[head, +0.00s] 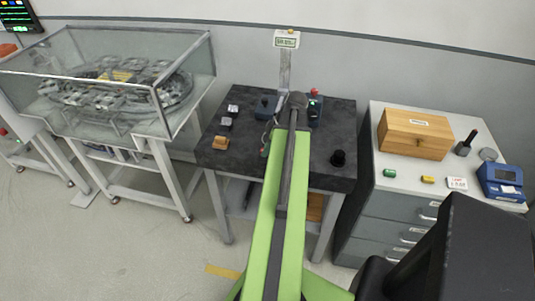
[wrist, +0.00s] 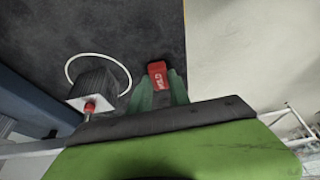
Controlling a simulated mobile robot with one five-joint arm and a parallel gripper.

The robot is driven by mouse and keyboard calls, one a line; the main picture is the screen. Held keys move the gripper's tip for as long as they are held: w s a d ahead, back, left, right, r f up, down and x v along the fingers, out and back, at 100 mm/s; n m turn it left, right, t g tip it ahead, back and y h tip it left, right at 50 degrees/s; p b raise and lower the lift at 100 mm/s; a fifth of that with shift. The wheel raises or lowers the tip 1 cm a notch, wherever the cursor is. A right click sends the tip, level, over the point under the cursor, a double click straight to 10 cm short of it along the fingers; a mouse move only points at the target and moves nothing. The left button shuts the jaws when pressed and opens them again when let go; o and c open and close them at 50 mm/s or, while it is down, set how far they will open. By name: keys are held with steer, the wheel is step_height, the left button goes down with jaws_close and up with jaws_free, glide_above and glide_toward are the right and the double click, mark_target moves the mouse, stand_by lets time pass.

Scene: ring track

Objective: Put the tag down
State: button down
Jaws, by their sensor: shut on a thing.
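The tag (wrist: 157,70) is a small red block with white lettering, in the wrist view just above centre. My gripper (wrist: 159,90) has its two green fingers shut on it, one on each side. Behind the tag is the dark table top (wrist: 130,30); whether the tag touches it I cannot tell. In the head view my green arm reaches over the dark table (head: 235,120) and hides the tag.
In the wrist view a dark box (wrist: 97,78) with a white wire loop and a red knob (wrist: 89,107) stands left of my gripper. A cabinet with a wooden box (head: 415,135) is right.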

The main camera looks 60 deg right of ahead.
steer(key=c, duration=1.7)
jaws_free()
steer(key=shift+f, duration=0.15)
steer(key=o, duration=0.5)
steer(key=shift+c, duration=0.2)
steer(key=shift+r+p, duration=0.45)
steer(key=p+v, duration=1)
steer(key=v, duration=0.1)
steer(key=shift+r+p, duration=0.25)
steer(key=shift+p, duration=0.05)
steer(key=shift+s, duration=0.15)
